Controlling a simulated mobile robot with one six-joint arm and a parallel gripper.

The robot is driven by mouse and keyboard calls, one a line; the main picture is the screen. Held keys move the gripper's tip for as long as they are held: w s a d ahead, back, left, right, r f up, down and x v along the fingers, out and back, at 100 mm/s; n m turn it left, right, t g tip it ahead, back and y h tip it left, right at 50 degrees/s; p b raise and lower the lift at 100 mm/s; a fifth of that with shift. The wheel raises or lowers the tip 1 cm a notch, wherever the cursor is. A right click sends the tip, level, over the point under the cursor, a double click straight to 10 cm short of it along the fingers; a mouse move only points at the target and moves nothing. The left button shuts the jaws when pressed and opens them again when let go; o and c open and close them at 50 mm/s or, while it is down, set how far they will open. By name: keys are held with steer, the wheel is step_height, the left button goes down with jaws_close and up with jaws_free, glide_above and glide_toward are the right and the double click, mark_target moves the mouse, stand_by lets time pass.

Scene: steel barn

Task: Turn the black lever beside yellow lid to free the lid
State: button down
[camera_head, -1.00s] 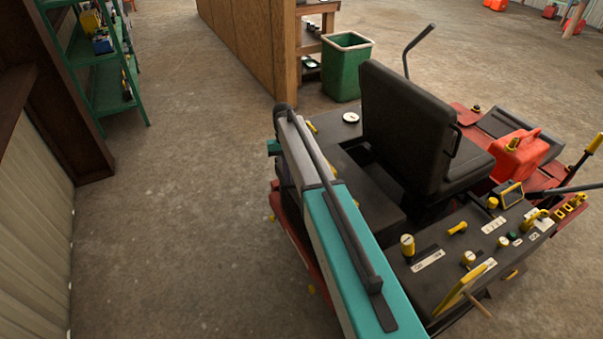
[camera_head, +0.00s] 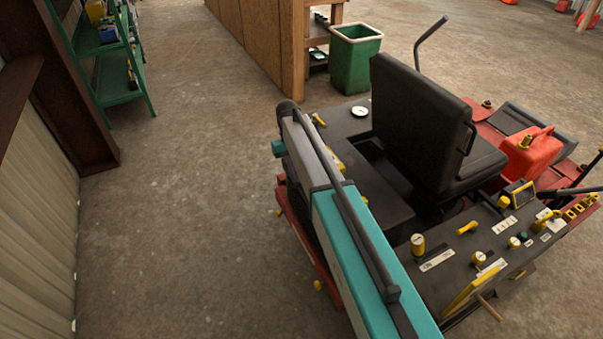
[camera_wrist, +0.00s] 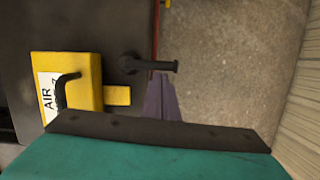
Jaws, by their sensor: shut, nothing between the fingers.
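The yellow lid (camera_wrist: 88,72) shows at the left in the wrist view, with a white AIR label and a bent black handle. A yellow tab (camera_wrist: 117,95) sticks out on its right. The black lever (camera_wrist: 152,66) stands just right of the lid and points right, past the dark panel's edge. My gripper (camera_wrist: 158,82) shows as purple, tapered fingers, shut and empty. Its tips are just below the lever in the picture; I cannot tell whether they touch it. In the head view my teal arm hides the gripper and the lever.
The machine has a black seat (camera_head: 420,105), and a control deck (camera_head: 440,245) with yellow knobs at right. A green bin (camera_head: 355,62) and a green shelf (camera_head: 110,55) stand farther off. The concrete floor (camera_head: 180,220) at left is clear.

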steer(key=shift+a, duration=0.2)
steer(key=shift+r, duration=0.15)
steer(key=p+v, duration=0.5)
steer(key=v, duration=0.4)
steer(key=shift+r, duration=0.3)
steer(key=shift+a, duration=0.15)
stand_by(0.6)
